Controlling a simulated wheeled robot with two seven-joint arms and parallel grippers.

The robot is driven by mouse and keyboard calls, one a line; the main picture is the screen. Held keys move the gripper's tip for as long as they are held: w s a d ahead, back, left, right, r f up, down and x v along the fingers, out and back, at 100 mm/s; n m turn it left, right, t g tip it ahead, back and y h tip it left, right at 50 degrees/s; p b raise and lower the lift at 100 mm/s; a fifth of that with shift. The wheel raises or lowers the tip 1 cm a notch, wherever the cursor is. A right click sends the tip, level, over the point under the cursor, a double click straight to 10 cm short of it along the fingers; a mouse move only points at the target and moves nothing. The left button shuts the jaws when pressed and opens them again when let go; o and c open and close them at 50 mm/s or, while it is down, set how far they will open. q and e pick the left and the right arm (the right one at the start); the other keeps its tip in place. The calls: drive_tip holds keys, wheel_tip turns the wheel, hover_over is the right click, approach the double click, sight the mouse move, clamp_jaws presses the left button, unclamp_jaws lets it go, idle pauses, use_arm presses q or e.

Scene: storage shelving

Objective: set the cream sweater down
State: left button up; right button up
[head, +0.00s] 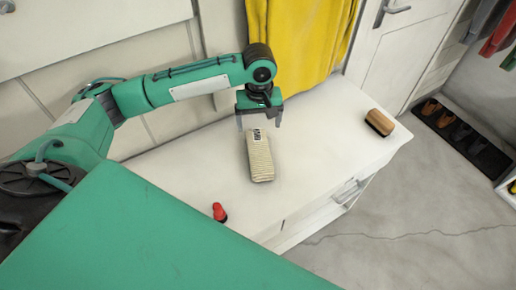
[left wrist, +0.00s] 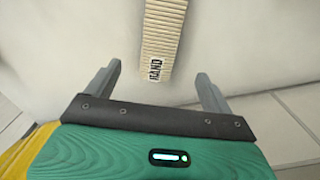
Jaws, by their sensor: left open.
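The cream sweater (head: 259,157) is a folded, ribbed, narrow bundle with a dark-lettered label at one end. It lies on the white cabinet top (head: 190,170). In the left wrist view the sweater (left wrist: 163,30) shows at the top, its labelled end toward my gripper and its other end out of frame. My left gripper (head: 259,120) is open and empty at the labelled end, with its fingers pointing down. In the left wrist view its two fingers (left wrist: 158,88) are wide apart, with nothing between the tips. My right gripper is not in view.
A wooden brush (head: 380,122) lies at the cabinet's right end. A small red-capped item (head: 219,212) stands near the front edge. A yellow cloth (head: 298,45) hangs behind the cabinet. A dark shoe mat (head: 462,136) lies on the floor at right.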

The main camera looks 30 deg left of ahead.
sight(260, 150)
use_arm(q)
wheel_tip(260, 150, down, 8)
drive_tip(key=shift+r+p, duration=0.1)
drive_tip(key=shift+p, duration=0.2)
drive_tip(key=f, duration=0.3)
drive_tip(key=f+p, duration=0.1)
drive_tip(key=f, duration=0.1)
drive_tip(key=shift+s+d+f, duration=0.15)
drive_tip(key=shift+s+d, duration=0.1)
drive_tip(key=shift+f, duration=0.3)
drive_tip(key=shift+c, duration=0.6)
drive_tip(key=c, duration=1.1)
drive_tip(key=shift+c, duration=0.5)
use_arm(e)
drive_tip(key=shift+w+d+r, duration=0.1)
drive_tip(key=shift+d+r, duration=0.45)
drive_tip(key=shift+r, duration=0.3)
use_arm(q)
drive_tip(key=shift+r, duration=0.2)
